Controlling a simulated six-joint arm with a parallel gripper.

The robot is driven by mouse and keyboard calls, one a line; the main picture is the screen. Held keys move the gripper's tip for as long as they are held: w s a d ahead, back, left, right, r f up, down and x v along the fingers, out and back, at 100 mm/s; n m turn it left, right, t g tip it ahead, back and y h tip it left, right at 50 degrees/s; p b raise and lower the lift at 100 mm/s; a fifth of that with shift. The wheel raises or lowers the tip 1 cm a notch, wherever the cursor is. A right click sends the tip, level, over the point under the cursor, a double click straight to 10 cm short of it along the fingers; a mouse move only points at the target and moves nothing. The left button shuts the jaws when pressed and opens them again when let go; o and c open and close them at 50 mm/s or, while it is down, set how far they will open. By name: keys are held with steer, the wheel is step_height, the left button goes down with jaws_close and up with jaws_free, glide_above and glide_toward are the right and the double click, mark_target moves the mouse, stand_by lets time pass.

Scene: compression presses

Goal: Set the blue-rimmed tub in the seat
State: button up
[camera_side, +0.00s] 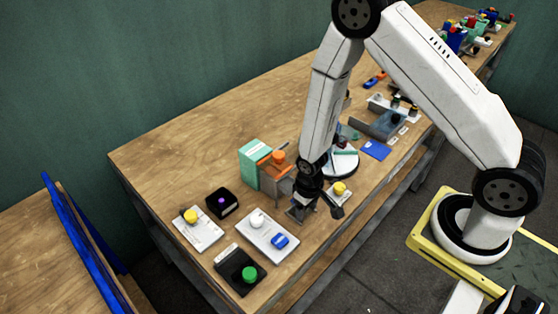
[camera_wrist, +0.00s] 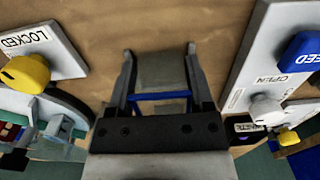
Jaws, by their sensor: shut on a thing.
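My gripper (camera_side: 318,206) is low over the front part of the wooden bench in the side view. In the wrist view my gripper (camera_wrist: 160,55) has one finger on each side of a grey tub (camera_wrist: 160,72) with a blue rim (camera_wrist: 160,97), and it is shut on it. In the side view a grey piece (camera_side: 298,213) at the fingers looks like the tub, partly hidden by the gripper. I cannot tell whether the tub touches the bench. I cannot pick out the seat with certainty in either view.
A white panel (camera_side: 265,236) with a blue button and white knob lies to the left, also in the wrist view (camera_wrist: 262,70). A yellow knob (camera_wrist: 27,73) sits on a "LOCKED" plate. A teal box (camera_side: 254,160) with an orange-topped unit (camera_side: 278,158) stands behind. A black green-button box (camera_side: 240,268) is near the edge.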

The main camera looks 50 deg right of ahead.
steer(key=o, duration=1.2)
steer(key=shift+r, duration=0.1)
steer(key=shift+r, duration=3.8)
steer(key=shift+r, duration=0.1)
steer(key=shift+s+d+r+t, duration=0.5)
steer(key=shift+s+r, duration=0.3)
steer(key=shift+r, duration=1.55)
steer(key=shift+s+d+r+t, duration=0.45)
steer(key=shift+s+r, duration=0.35)
steer(key=shift+r, duration=1.5)
steer(key=shift+s+d+r+t, duration=0.35)
steer(key=shift+s+d+r, duration=0.35)
steer(key=shift+r, duration=1.65)
steer(key=shift+s+a, duration=0.1)
steer(key=shift+a, duration=0.05)
